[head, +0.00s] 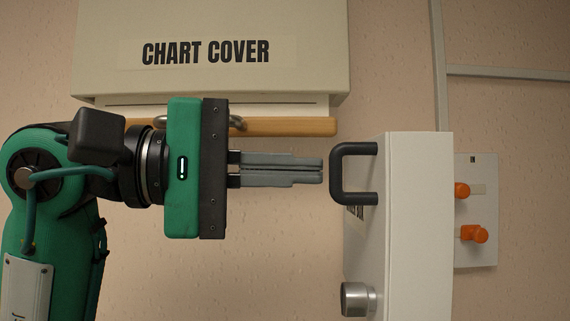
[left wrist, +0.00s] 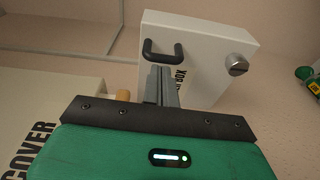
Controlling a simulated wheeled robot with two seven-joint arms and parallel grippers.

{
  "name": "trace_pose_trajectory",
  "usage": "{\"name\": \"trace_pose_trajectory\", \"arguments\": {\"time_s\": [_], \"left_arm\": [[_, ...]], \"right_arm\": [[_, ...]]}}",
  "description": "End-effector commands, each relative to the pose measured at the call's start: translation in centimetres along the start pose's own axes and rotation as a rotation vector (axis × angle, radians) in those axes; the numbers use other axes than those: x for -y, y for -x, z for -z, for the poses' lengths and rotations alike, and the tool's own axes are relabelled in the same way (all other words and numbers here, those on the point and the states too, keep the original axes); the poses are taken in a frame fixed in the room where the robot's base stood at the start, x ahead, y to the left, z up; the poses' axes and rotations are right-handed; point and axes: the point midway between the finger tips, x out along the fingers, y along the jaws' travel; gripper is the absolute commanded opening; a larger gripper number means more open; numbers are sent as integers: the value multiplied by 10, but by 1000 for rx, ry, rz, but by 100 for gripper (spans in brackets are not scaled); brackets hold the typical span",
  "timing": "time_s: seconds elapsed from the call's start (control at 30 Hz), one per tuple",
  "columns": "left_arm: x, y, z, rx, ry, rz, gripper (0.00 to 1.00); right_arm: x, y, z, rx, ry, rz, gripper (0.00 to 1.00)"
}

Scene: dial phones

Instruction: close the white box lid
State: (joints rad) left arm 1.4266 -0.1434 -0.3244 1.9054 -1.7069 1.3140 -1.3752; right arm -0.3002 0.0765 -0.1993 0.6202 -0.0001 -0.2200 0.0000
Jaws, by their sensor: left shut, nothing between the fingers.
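The white box lid (head: 415,240) stands out from the wall at the right of the head view, seen mostly along its side. It has a dark U-shaped handle (head: 340,172) and a round silver knob (head: 357,299) on its left-facing side. The left wrist view shows that lid face (left wrist: 208,62) with partly hidden dark lettering, the handle (left wrist: 163,52) and the knob (left wrist: 238,65). My left gripper (head: 322,170) is shut and empty, its fingertips just left of the handle. In the left wrist view its fingers (left wrist: 160,72) cover part of the lid. My right gripper is not in view.
A white wall plate (head: 476,250) with orange parts (head: 474,234) shows right of the lid. A large box marked CHART COVER (head: 210,75) is above my left gripper, with a wooden bar (head: 290,127) below it. Bare wall lies below the gripper.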

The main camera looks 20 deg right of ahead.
Motion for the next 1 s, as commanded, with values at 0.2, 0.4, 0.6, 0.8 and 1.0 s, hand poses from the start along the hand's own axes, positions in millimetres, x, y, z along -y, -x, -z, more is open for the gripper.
{"name": "trace_pose_trajectory", "arguments": {"time_s": [0.2,0.4,0.6,0.8,1.0], "left_arm": [[1,-1,-2,-11,-2,1,0],[3,-7,-10,-62,-6,2,0],[5,-21,-26,-160,-7,5,0],[4,-41,-42,-285,-6,6,0],[2,-63,-56,-412,0,8,0]], "right_arm": [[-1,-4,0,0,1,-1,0],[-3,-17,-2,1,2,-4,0],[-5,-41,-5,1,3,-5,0],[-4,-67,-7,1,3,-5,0],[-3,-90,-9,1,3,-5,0]]}}
